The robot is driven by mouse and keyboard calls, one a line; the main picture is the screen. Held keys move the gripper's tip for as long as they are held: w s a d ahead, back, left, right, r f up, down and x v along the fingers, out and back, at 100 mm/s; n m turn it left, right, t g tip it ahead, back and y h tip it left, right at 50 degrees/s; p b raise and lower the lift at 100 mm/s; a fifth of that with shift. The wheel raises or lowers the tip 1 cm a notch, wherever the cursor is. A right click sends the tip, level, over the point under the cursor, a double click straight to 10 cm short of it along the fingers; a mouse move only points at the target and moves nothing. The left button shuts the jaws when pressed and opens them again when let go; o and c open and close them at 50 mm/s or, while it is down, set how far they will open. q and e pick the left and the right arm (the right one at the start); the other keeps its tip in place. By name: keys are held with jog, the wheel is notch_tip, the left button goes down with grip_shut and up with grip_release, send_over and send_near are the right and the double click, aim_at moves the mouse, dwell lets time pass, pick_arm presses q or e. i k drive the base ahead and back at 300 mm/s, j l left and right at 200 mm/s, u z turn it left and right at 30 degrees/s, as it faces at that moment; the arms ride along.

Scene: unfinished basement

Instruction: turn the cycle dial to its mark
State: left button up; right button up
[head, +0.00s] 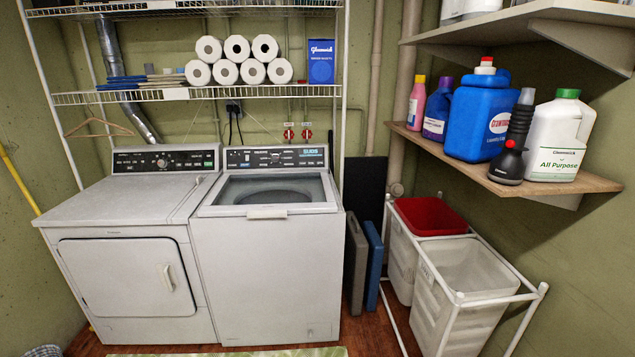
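Two white machines stand side by side against the back wall. The left machine, a front-door dryer (120,215), has a dark control panel with a round knob (161,163) near its middle. The right machine, a top-loading washer (262,270), has a dark control panel (290,157) with a knob (275,156) and several small controls. I cannot tell which knob is the cycle dial. The marks around the knobs are too small to read. Neither of my grippers shows in the head view, and nothing touches the panels.
A wire shelf (110,97) with paper rolls (236,48) and a blue box (321,62) hangs above the machines. A wooden shelf (470,160) at right holds several bottles. A laundry sorter (462,268) stands below it. Floor at the front middle is clear apart from a mat (240,352).

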aim_at(275, 157)
jog(key=i+z, duration=0.25)
jog(key=i, duration=0.85)
jog(key=z, duration=0.1)
